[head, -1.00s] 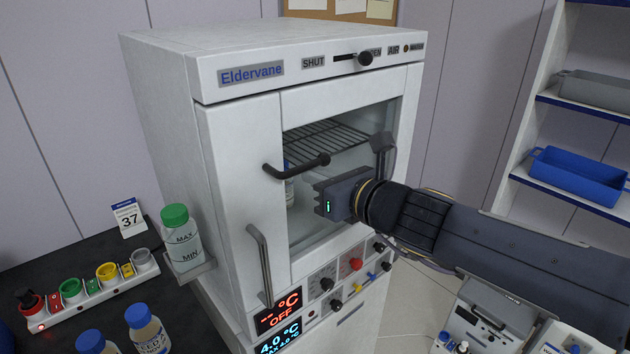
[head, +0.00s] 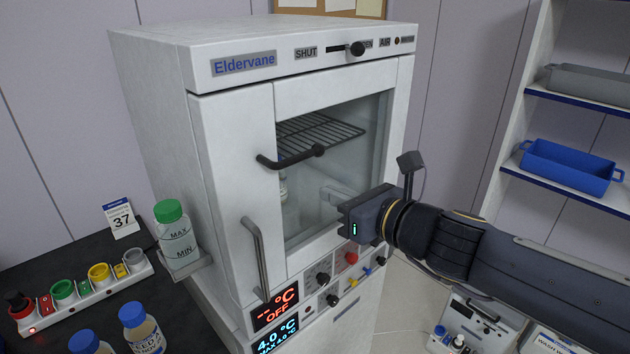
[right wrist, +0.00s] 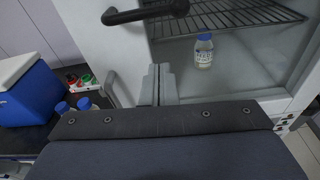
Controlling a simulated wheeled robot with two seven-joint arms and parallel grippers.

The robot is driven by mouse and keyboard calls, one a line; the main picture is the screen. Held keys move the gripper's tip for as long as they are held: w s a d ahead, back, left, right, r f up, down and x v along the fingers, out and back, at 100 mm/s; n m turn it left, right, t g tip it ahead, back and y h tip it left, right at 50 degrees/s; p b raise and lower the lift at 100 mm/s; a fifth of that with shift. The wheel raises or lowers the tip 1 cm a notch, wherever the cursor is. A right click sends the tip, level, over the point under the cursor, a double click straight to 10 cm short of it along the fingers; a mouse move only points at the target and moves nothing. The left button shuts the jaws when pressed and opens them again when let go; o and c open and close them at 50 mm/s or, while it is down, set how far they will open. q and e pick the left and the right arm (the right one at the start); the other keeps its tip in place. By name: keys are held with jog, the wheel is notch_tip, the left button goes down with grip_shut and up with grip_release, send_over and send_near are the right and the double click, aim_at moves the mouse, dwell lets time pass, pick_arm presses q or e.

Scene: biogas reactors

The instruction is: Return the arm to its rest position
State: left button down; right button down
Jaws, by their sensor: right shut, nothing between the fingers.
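My right gripper (head: 350,206) comes in from the right and stands in front of the lower right part of the white Eldervane cabinet's window. In the right wrist view, its two fingers (right wrist: 160,84) are together with nothing between them. The cabinet (head: 155,110) has a black bar handle (head: 290,157) across its window, left of and above my gripper. A small blue-capped bottle (right wrist: 204,52) stands behind the glass under a wire shelf (right wrist: 230,17). My left gripper is not in view.
A green-capped bottle (head: 176,235) sits in a holder on the cabinet's left side. A dark bench at left bears a coloured socket strip (head: 80,293) and blue-capped bottles (head: 141,328). Shelves at right hold a blue tray (head: 570,167). A white device (head: 475,322) stands low at right.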

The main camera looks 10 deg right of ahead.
jog(key=s+d+f+n+g+h, duration=0.3)
jog(key=s+d+f+n, duration=0.2)
jog(key=s+f+n, duration=0.3)
jog(key=s+d+f+n+g+h+p, duration=0.1)
jog(key=s+d+f+n+g+h, duration=0.2)
jog(key=s+n, duration=1.2)
jog(key=d+f+n+g, duration=0.1)
jog(key=d+f+n, duration=0.2)
jog(key=f+n, duration=0.2)
jog(key=shift+d+f, duration=0.2)
jog(key=shift+f, duration=0.55)
jog(key=shift+s, duration=0.1)
